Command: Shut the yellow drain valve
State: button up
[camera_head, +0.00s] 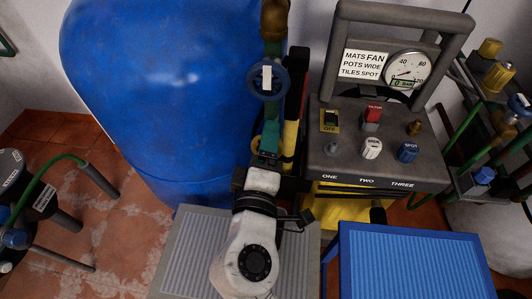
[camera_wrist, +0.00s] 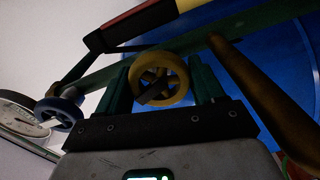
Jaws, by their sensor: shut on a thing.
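The yellow drain valve is a round handwheel (camera_wrist: 184,82) with dark spokes, seen in the wrist view between my two green fingers. My gripper (camera_wrist: 162,78) is shut on it, with one finger at each side of the rim. In the head view my gripper (camera_head: 266,152) is at the lower part of the dark green pipe, in front of the blue tank (camera_head: 165,95). There only a little yellow (camera_head: 256,144) shows beside the fingers, and my gripper hides most of the wheel. I cannot tell how far the valve is turned.
A blue handwheel (camera_head: 268,80) is higher on the same pipe. A grey control panel (camera_head: 330,160) with knobs and a gauge (camera_head: 407,69) stands close on the right. A grey ribbed platform (camera_head: 185,255) and a blue one (camera_head: 415,262) are in front. Tiled floor is at left.

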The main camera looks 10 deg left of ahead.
jog(key=shift+m+b, duration=1.55)
jog(key=shift+m, duration=0.65)
jog(key=o, duration=1)
jog(key=s+p, duration=0.1)
jog(key=s, duration=1)
jog(key=shift+a, duration=0.2)
